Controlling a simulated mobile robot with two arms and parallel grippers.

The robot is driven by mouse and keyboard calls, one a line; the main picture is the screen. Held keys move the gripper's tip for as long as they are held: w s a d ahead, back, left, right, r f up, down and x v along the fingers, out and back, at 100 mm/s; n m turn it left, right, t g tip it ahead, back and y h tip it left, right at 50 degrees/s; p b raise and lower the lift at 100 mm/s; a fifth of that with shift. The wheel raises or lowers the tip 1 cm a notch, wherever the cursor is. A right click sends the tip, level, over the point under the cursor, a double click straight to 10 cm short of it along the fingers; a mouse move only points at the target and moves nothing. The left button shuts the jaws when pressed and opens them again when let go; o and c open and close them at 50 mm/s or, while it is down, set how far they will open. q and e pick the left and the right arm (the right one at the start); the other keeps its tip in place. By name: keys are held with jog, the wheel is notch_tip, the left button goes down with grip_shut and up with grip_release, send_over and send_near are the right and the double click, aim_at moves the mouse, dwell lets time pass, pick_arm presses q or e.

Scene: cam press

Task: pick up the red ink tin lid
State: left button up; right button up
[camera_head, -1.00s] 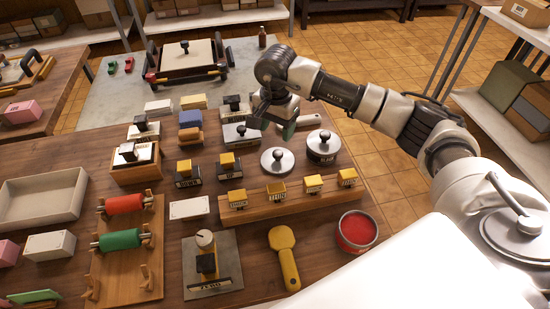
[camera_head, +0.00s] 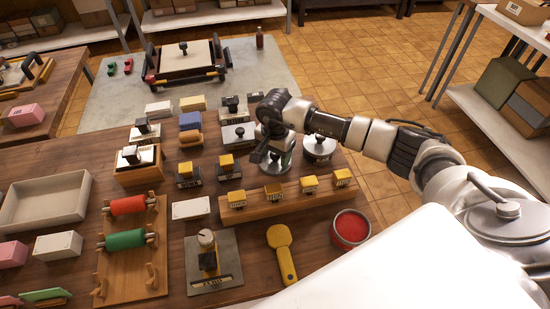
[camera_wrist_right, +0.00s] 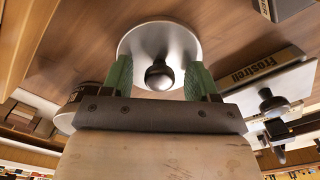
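The red ink tin lid, a silver disc with a round black knob, lies on the wooden table in the head view (camera_head: 275,169), partly hidden by my right gripper. It also shows in the right wrist view (camera_wrist_right: 138,45). My right gripper (camera_head: 271,157) is directly over the lid. Its two green fingers (camera_wrist_right: 158,76) are open on either side of the knob, with gaps visible on both sides. The red ink tin (camera_head: 350,229) stands open with red ink showing, at the front right. My left gripper is not in view.
A lidded tin (camera_head: 319,147) stands close on the right of the lid. A wooden rack with several yellow-topped stamps (camera_head: 290,200) lies just in front. Other stamps (camera_head: 239,136) stand to the left and behind. A yellow paddle (camera_head: 281,252) lies at the front.

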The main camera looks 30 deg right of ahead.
jog(key=c, duration=0.9)
jog(key=shift+c, duration=0.2)
jog(key=shift+r, duration=0.1)
